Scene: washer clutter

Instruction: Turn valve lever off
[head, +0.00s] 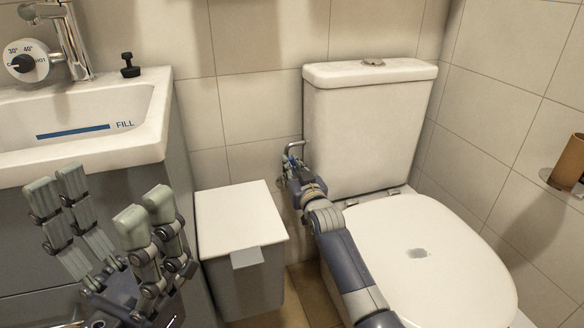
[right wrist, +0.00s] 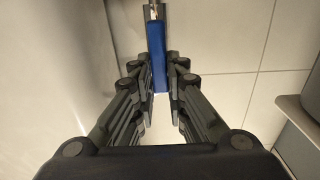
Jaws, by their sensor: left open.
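The blue valve lever (right wrist: 158,62) runs lengthwise between the fingers of my right gripper (right wrist: 160,85) in the right wrist view. The finger pads lie close along both its sides, and the grip looks closed on it. In the head view my right gripper (head: 294,172) is at the wall valve (head: 294,146), just left of the toilet tank, and hides most of the lever. My left gripper (head: 100,215) is open and empty at the lower left, in front of the sink cabinet.
The toilet (head: 425,255) with its lid down is at the right. A grey bin with a white lid (head: 238,217) stands between it and the sink (head: 85,110). A brown cup (head: 570,162) is in a holder on the right wall.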

